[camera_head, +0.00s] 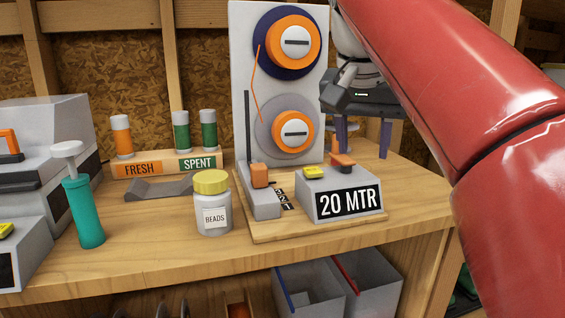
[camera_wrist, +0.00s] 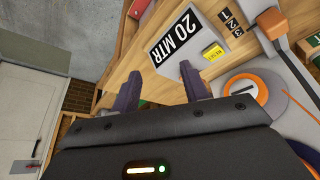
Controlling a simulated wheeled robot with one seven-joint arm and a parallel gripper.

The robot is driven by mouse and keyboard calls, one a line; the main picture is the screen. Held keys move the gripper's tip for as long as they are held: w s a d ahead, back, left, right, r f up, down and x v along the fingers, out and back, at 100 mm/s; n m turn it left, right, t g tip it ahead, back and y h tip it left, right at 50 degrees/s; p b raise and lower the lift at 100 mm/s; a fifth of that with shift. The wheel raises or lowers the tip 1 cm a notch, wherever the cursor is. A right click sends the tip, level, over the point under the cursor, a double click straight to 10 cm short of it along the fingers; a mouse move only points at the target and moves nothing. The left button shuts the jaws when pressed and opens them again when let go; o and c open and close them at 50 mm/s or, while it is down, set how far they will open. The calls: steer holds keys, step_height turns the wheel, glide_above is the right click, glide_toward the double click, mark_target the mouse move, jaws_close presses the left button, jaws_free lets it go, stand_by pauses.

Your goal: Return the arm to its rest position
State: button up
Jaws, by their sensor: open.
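My gripper (camera_head: 364,135) hangs above the right end of the wooden bench, its two dark purple fingers pointing down and apart. It is open with nothing between the fingers. In the wrist view the fingers (camera_wrist: 160,88) show apart, with the bench top and the grey box labelled 20 MTR beyond them. My red arm crosses the right side of the head view and hides part of the background. The gripper is right of the tall grey panel (camera_head: 243,75) with two orange spools, and behind the 20 MTR box (camera_head: 310,208).
A grey machine (camera_head: 50,135) is at the left. Grey bins (camera_head: 310,285) sit below. The bench's front strip is mostly clear.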

steer(key=s+d+f+n, duration=0.1)
steer(key=s+f, duration=0.4)
steer(key=f, duration=0.5)
steer(key=s+d+f+n+t+y, duration=0.1)
steer(key=s+f, duration=0.4)
steer(key=f, duration=0.5)
steer(key=s+d+f+n+y, duration=0.1)
steer(key=s+f, duration=0.4)
steer(key=f, duration=0.5)
steer(key=shift+s+d+f+n, duration=0.15)
steer(key=shift+s+f+n, duration=0.15)
steer(key=shift+n, duration=0.5)
